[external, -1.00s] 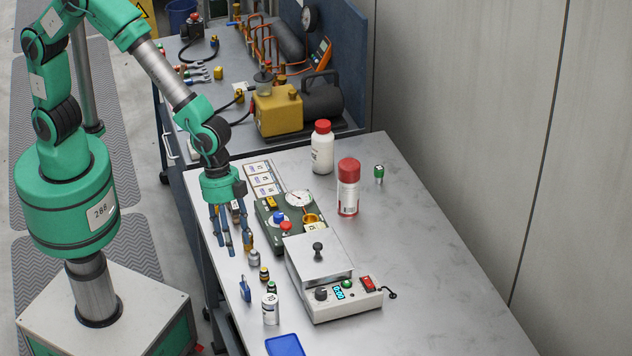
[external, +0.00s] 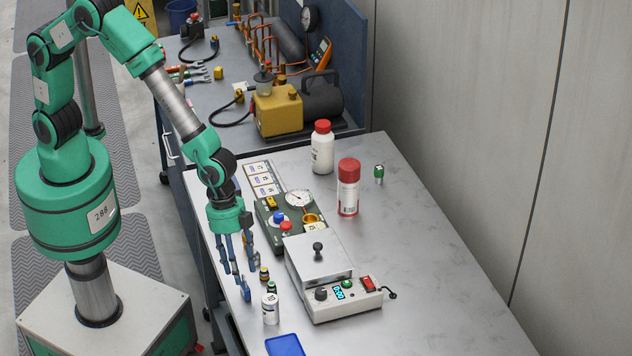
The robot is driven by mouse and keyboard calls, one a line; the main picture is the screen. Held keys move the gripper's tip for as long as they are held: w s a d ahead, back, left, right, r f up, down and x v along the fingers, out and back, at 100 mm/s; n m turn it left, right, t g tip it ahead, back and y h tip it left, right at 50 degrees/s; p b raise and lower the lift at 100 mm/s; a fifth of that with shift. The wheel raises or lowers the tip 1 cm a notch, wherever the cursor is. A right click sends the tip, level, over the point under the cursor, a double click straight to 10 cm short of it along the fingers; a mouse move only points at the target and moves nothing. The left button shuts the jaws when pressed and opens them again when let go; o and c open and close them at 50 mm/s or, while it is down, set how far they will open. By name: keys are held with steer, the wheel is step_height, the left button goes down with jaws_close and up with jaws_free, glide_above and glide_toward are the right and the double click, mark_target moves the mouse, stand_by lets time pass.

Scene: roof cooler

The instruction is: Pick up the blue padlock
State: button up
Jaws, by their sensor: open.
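The blue padlock (external: 245,291) stands near the left edge of the metal bench, left of a small white bottle. My gripper (external: 239,269) points down with its blue fingers spread. It is open with nothing visible between its fingers. Its fingertips are just above or beside the padlock in the picture and cover its upper part. I cannot tell whether they touch it.
A white bottle (external: 271,308) and small dark vials (external: 264,274) stand close to the right of the padlock. A hotplate-like device (external: 330,290) and a green gauge box (external: 270,236) are further right and behind. A blue tray (external: 285,346) lies in front.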

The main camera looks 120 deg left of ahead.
mark_target(242, 285)
steer(key=shift+f, duration=0.15)
steer(key=shift+b+x, duration=0.45)
steer(key=shift+x, duration=2.05)
jaws_close()
